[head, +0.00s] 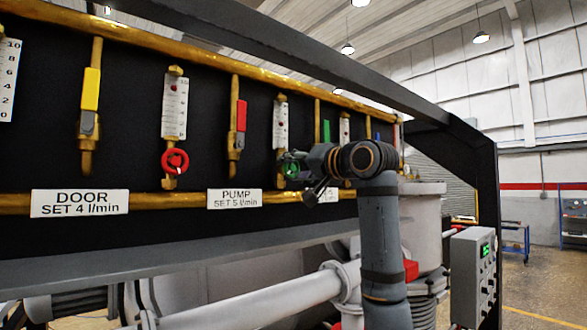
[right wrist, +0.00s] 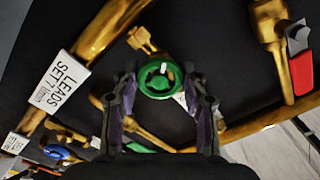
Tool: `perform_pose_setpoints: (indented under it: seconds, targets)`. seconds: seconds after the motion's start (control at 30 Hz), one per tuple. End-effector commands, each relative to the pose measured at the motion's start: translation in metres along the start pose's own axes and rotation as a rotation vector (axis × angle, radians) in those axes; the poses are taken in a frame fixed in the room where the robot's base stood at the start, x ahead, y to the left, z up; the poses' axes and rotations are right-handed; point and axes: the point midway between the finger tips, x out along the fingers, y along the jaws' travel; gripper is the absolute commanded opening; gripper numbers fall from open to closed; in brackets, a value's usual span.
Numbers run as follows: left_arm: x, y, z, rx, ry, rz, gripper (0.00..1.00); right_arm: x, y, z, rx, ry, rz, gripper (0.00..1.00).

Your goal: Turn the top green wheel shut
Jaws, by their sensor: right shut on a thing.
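The green wheel (head: 291,168) is on a brass fitting under a white flow gauge (head: 280,122) in the head view. My right gripper (head: 302,166) is at the wheel from the right and hides part of it. In the right wrist view the green wheel (right wrist: 160,80) lies between the two fingertips of my right gripper (right wrist: 161,78), which is shut on it. A small white mark shows near the wheel's hub. My left gripper is in neither view.
A red wheel (head: 175,161) is further left. Levers with yellow (head: 91,89), red (head: 241,115) and green (head: 326,131) handles hang nearby. Brass pipes run above and below. A frame bar (head: 300,50) slants across the top. A grey control box (head: 473,277) stands lower right.

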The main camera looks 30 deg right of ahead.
Motion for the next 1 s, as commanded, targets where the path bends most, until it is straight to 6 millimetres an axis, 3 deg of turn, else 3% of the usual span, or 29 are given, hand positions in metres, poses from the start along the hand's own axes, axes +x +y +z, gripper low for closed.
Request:
perform_pose_setpoints:
  seconds: [0.13,0.47,1.0]
  targets:
    - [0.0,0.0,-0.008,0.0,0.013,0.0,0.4,0.0,0.0,0.0,0.002,0.0,0.001,0.12]
    - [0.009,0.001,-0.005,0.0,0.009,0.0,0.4,0.0,0.001,0.001,0.109,0.001,0.0,0.12]
    - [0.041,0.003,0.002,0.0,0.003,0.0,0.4,-0.001,0.004,0.003,0.594,0.0,0.001,0.12]
